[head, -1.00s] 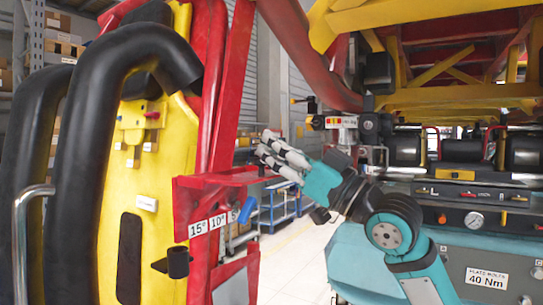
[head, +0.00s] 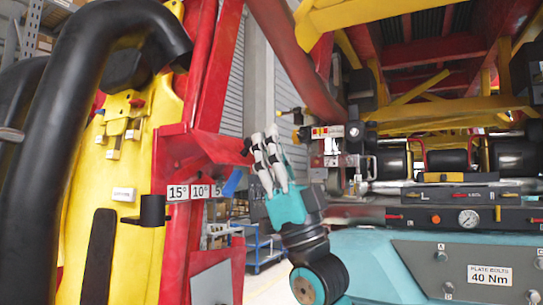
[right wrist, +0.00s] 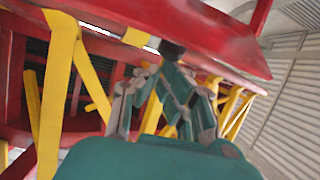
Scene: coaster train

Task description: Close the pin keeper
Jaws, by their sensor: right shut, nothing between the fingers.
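My right gripper (head: 264,139) is in the middle of the head view, shut and empty, with its fingers pointing up. It also shows in the right wrist view (right wrist: 168,85), below a red beam. No part is clearly recognisable as the pin keeper. A red bracket (head: 205,147) with a dark knob at its end reaches towards the fingers from the left. A blue handle (head: 232,183) hangs under it, beside the 15°, 10° and 5° labels. In the head view the fingertips appear just right of the knob; contact cannot be told. My left gripper is out of view.
A yellow seat back (head: 130,165) with thick black restraint tubes (head: 85,110) fills the left. A teal console (head: 440,262) with a gauge and the 40 Nm plate stands at right, under red and yellow framework (head: 420,75). A blue cart (head: 262,248) stands behind.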

